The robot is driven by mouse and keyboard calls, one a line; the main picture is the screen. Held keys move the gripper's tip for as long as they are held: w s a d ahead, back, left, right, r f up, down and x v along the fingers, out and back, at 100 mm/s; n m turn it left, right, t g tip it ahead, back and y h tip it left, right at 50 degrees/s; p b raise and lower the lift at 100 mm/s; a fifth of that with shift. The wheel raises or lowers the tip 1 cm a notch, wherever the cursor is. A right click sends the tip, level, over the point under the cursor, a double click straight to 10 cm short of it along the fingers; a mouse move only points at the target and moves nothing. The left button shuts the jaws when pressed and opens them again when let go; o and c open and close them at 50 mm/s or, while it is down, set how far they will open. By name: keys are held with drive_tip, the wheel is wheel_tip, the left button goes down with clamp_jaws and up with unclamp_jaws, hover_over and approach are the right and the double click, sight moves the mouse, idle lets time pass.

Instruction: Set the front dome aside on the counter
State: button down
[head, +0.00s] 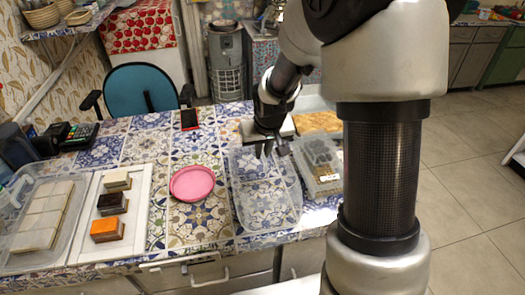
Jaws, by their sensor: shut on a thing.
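The front dome (266,212) is a clear, see-through plastic cover over the patterned tile counter, right of the pink plate. The tile pattern shows through it, so I cannot tell whether it rests on the counter or hangs just above it. My gripper (264,152) points down at the far end of the dome and is shut on it. The exact grip point is small and partly hidden. Another clear box (318,165) with dark and pale contents stands close to the right of the dome.
A pink plate (193,183) lies left of the dome. A white board (108,258) holds white, dark and orange square pieces. A clear tray (38,262) of pale squares is at far left. A phone (189,120) and a card terminal (80,134) lie farther back. Tiles around the plate are bare.

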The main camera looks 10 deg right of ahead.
drive_tip(key=c, duration=1.8)
unclamp_jaws()
drive_tip(key=shift+o, duration=0.2)
